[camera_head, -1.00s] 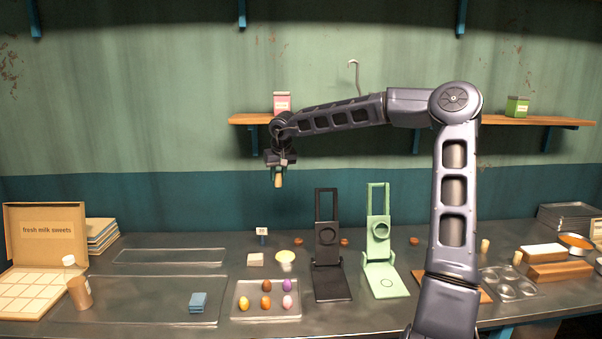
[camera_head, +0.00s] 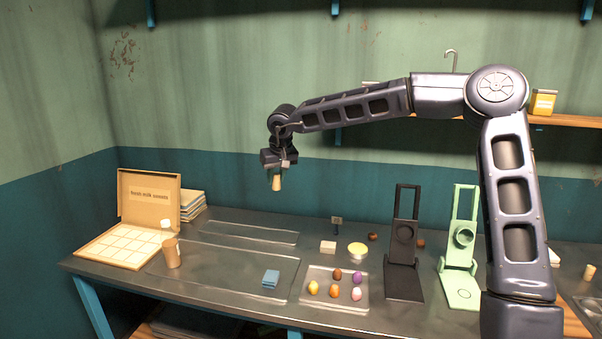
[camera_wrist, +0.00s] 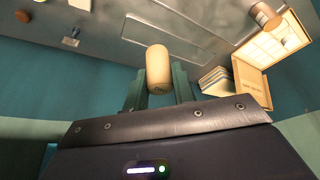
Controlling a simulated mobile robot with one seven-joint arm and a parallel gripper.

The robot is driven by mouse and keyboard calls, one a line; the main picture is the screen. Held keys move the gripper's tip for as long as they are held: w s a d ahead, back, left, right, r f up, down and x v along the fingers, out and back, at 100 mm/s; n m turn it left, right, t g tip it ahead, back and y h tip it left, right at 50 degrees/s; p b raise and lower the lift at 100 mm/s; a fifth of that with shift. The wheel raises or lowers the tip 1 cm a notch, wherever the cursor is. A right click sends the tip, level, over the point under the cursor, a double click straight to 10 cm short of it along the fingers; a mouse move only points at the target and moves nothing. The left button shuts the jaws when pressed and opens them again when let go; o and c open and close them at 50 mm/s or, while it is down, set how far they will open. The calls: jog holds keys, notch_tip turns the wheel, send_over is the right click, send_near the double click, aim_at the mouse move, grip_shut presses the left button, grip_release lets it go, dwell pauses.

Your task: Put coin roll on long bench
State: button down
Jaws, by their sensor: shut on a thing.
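My gripper (camera_head: 277,176) is shut on a small tan coin roll (camera_head: 277,184) and holds it upright in the air above the back of the long bench (camera_head: 215,275). In the wrist view the coin roll (camera_wrist: 158,68) sits between the two fingers of my gripper (camera_wrist: 160,82). The long bench is a dark grey worktop along the wall. Part of it is hidden behind my arm at the right.
An open sweets box (camera_head: 140,225) and a brown cylinder (camera_head: 172,253) stand at the left. A tray of coloured eggs (camera_head: 330,299), a blue stack (camera_head: 271,278), a black stand (camera_head: 403,265) and a green stand (camera_head: 460,262) occupy the bench. Flat clear trays lie left of centre.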

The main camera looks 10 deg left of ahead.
jog(key=s+a+n, duration=0.2)
jog(key=s+a, duration=0.9)
jog(key=s, duration=0.3)
jog(key=shift+y, duration=0.4)
jog(key=shift+d+f, duration=0.15)
jog(key=shift+f, duration=7.45)
jog(key=shift+d+f, duration=0.1)
jog(key=shift+f, duration=7.45)
jog(key=shift+f, duration=0.4)
jog(key=c, duration=1.1)
grip_release()
jog(key=shift+g, duration=0.3)
jog(key=v, duration=1)
jog(key=shift+s+r, duration=0.1)
jog(key=shift+r, duration=0.3)
